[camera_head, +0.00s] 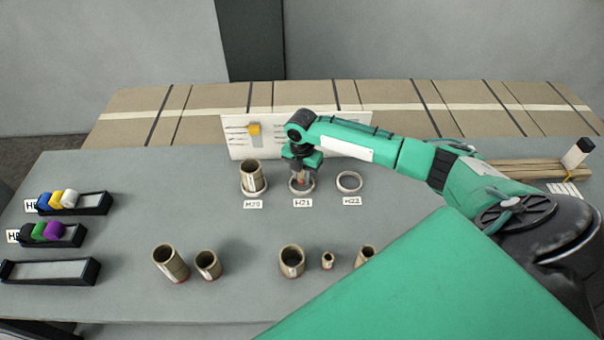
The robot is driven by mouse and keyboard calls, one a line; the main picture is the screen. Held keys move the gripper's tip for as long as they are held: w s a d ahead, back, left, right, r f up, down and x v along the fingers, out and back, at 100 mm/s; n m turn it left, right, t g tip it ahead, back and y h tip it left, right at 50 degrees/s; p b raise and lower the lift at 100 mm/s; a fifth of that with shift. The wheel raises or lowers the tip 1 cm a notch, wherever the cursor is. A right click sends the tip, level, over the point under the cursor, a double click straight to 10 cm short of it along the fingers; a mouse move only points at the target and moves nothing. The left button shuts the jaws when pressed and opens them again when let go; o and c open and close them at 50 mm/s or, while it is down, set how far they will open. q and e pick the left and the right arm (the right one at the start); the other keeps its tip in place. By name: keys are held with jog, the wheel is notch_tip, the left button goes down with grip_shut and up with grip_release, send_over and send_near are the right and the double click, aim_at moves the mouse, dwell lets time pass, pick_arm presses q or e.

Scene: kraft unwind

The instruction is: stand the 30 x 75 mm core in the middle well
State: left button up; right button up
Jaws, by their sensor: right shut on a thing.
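My right gripper (302,172) reaches in from the right and points down over the middle well, labelled H21. It is shut on a core, mostly hidden by the fingers; its size cannot be read. The middle well (301,193) shows as a pale ring just under the fingertips. I cannot tell whether the core touches the well floor or is held just above it. The left well, H20, holds a wide brown core (252,176) standing upright. The right well (349,182), H22, is an empty ring. My left gripper is not in view.
Several brown cores stand in front, including a wide one (170,263) and a tiny one (327,260); my arm's green cover partly hides the rightmost (365,256). Black trays (82,210) with coloured pieces lie left. A white board (238,136) stands behind the wells.

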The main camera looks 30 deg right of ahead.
dwell(0.3)
jog(key=shift+f+b, duration=0.4)
jog(key=shift+f, duration=0.6)
jog(key=shift+f, duration=0.15)
jog(key=o, duration=1)
jog(key=shift+o, duration=0.2)
notch_tip(320, 180, up, 12)
jog(key=b, duration=0.3)
jog(key=shift+w+r, duration=0.1)
jog(key=shift+r, duration=0.8)
